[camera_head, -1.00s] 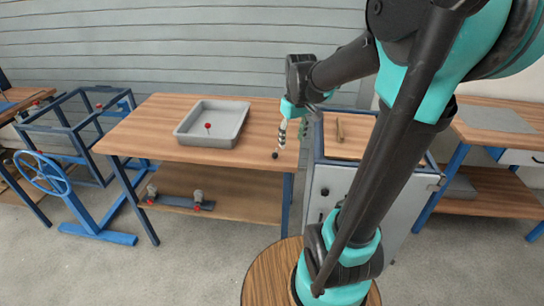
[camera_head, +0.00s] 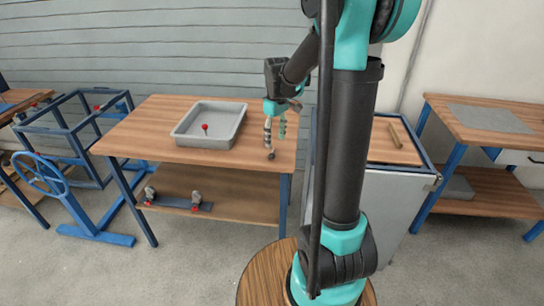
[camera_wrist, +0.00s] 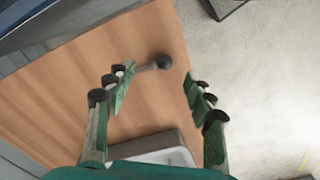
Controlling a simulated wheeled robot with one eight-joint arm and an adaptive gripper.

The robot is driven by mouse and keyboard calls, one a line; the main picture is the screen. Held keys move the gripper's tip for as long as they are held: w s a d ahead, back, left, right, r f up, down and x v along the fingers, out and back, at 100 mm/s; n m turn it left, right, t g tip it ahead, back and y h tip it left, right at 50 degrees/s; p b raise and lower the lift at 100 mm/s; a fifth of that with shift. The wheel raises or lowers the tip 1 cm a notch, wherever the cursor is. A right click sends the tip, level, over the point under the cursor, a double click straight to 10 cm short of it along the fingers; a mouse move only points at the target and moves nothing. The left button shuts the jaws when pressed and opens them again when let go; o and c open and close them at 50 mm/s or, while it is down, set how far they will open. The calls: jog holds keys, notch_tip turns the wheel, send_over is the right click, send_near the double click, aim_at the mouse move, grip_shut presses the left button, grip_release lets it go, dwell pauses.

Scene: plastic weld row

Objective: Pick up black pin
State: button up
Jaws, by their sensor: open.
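The black pin (camera_wrist: 163,61) lies on the wooden tabletop (camera_wrist: 60,90) near its edge. In the wrist view its dark round head shows, with a short lighter stem running left toward one finger. My gripper (camera_wrist: 159,82) is open, its two green fingers spread apart. The pin's head shows between and a little beyond the fingertips, and nothing is held. In the head view my gripper (camera_head: 274,143) points down over the right end of the table, and the pin (camera_head: 271,155) is a small dark spot just below the fingertips.
A grey tray (camera_head: 183,137) with a red-headed pin (camera_head: 205,127) in it stands on the same table, left of my gripper. A blue-framed cabinet (camera_head: 400,205) stands close to the table's right. The tabletop's left part is clear.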

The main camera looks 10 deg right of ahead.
aim_at(273, 153)
jog(key=shift+a+f, duration=0.2)
jog(key=shift+f, duration=1.5)
jog(key=shift+a+f, duration=0.2)
jog(key=shift+f, duration=1.5)
jog(key=c, duration=1.1)
